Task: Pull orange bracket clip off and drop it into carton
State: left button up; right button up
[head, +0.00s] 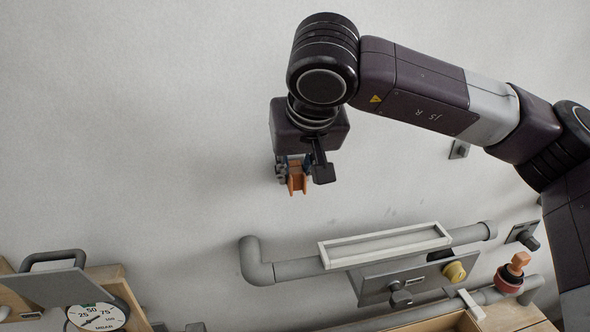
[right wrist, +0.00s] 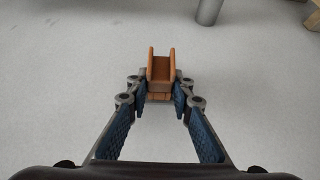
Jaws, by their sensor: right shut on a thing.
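The orange bracket clip (head: 297,180) is a U-shaped piece held in my right gripper (head: 294,166), up in front of the pale wall. In the right wrist view the clip (right wrist: 161,71) sits between the fingertips of my right gripper (right wrist: 161,92), its two prongs pointing away from the gripper. The blue-padded fingers are shut on its near end. The clip touches nothing else that I can see. No carton can be made out for certain in either view. My left gripper is not in view.
A grey pipe (head: 297,270) with a white frame (head: 385,246) runs low along the wall. A dial gauge (head: 98,316) is at lower left. The wall area left of my gripper is clear.

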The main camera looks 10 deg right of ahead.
aim_at(297, 188)
jog(key=o, duration=0.4)
grip_shut()
jog(key=shift+s+f, duration=0.1)
jog(key=shift+s, duration=0.15)
jog(key=shift+s, duration=0.15)
jog(key=shift+s+b, duration=0.45)
jog(key=shift+s, duration=0.45)
jog(key=shift+s, duration=0.35)
